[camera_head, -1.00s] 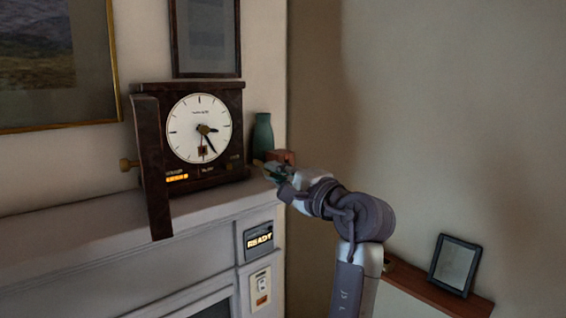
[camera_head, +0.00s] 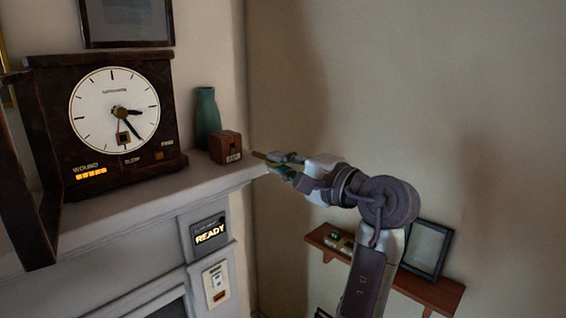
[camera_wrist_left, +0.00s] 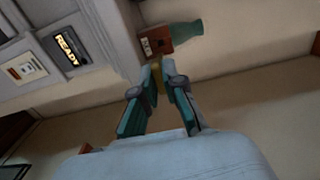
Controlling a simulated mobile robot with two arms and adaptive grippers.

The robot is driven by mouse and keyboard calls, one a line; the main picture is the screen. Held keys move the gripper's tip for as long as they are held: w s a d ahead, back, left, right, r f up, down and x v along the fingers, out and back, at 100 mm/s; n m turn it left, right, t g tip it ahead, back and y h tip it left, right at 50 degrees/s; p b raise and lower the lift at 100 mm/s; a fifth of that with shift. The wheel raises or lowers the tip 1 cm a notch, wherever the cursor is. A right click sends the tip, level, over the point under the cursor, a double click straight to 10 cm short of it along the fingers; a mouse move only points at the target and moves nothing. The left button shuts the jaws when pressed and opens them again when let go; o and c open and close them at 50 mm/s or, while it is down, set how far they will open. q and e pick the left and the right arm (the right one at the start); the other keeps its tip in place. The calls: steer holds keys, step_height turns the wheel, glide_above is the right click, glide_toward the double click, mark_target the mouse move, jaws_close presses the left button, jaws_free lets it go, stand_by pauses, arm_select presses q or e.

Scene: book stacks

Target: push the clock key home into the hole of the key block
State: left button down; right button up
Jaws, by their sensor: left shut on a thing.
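The key block (camera_head: 226,147) is a small brown box with a pale label, on the right end of the mantel shelf. A small dark spot, perhaps its hole, shows on its front. My left gripper (camera_head: 277,166) is just right of the block, apart from it, and shut on the brass clock key (camera_head: 259,155). The key's end points left toward the block, with a small gap in the head view. In the left wrist view the key (camera_wrist_left: 156,74) sits between the fingertips (camera_wrist_left: 158,86), below the block (camera_wrist_left: 157,41); whether they touch there is unclear.
A dark clock (camera_head: 110,125) with an open door (camera_head: 25,190) stands on the mantel (camera_head: 130,205). A green vase (camera_head: 207,115) is behind the block. A READY panel (camera_head: 209,233) is below. A small shelf (camera_head: 425,292) with a frame is lower right.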

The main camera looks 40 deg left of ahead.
mark_target(261, 154)
arm_select(q)
steer(key=shift+a+r, duration=0.1)
steer(key=shift+a, duration=0.7)
steer(key=shift+w+a+p, duration=0.1)
steer(key=shift+a+p, duration=0.2)
steer(key=shift+a, duration=0.6)
steer(key=shift+w+a, duration=0.1)
steer(key=shift+a, duration=0.9)
arm_select(e)
steer(key=shift+w+d+r, duration=0.1)
steer(key=shift+w+r, duration=0.15)
steer(key=shift+r, duration=0.3)
arm_select(q)
steer(key=shift+p, duration=0.35)
arm_select(e)
steer(key=shift+w+r, duration=0.15)
arm_select(q)
steer(key=shift+p, duration=0.3)
arm_select(e)
steer(key=shift+r, duration=0.35)
arm_select(q)
steer(key=shift+w+a+p, duration=0.2)
steer(key=shift+a+p, duration=0.4)
steer(key=shift+a, duration=2.1)
arm_select(e)
steer(key=shift+r, duration=0.6)
